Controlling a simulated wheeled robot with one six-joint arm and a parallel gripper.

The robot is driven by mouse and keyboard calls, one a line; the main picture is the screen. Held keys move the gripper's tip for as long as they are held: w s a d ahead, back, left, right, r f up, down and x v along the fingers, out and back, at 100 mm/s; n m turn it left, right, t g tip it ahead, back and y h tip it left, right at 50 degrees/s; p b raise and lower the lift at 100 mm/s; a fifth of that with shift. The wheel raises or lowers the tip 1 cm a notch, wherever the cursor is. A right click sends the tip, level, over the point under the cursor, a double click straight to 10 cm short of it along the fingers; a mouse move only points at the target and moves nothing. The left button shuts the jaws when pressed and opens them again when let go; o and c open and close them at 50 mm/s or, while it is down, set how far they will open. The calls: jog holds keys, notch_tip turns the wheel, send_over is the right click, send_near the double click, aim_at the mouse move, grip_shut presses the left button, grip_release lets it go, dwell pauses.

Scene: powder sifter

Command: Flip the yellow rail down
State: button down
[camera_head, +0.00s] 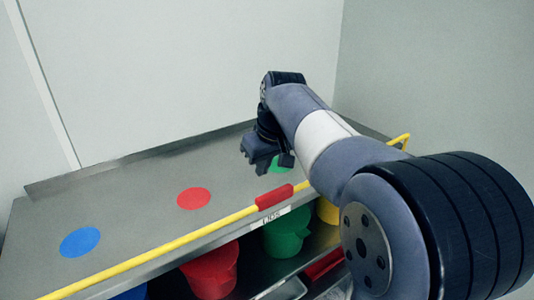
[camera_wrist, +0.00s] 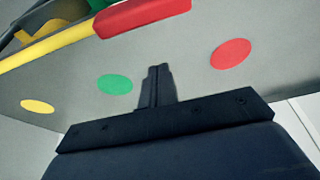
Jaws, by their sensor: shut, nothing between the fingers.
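The yellow rail (camera_head: 190,237) runs along the front edge of the grey steel table (camera_head: 140,200), at about tabletop height. It bends at its right end (camera_head: 407,137). A red grip (camera_head: 274,196) is fitted around it near the middle. My gripper (camera_head: 275,169) is over the tabletop on the far side of the rail, behind the red grip and near the green dot (camera_head: 281,161). In the wrist view my gripper (camera_wrist: 158,72) has its fingers together and empty. The rail (camera_wrist: 50,46) and red grip (camera_wrist: 140,15) show ahead, apart from the fingertips. My arm hides part of the rail on the right.
A blue dot (camera_head: 80,242) and a red dot (camera_head: 194,198) lie on the tabletop; a yellow dot (camera_wrist: 37,106) shows in the wrist view. Below are red (camera_head: 212,270), green (camera_head: 287,236) and yellow (camera_head: 327,211) containers. Walls stand behind and right.

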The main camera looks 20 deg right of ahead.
jog(key=x, duration=0.3)
jog(key=shift+f, duration=0.35)
jog(key=s, duration=0.2)
jog(key=s+d+p, duration=0.1)
jog(key=shift+s+r, duration=0.1)
jog(key=shift+r, duration=0.2)
jog(key=shift+s+d+f, duration=0.1)
jog(key=shift+s, duration=0.15)
jog(key=shift+f, duration=0.1)
jog(key=shift+b, duration=0.4)
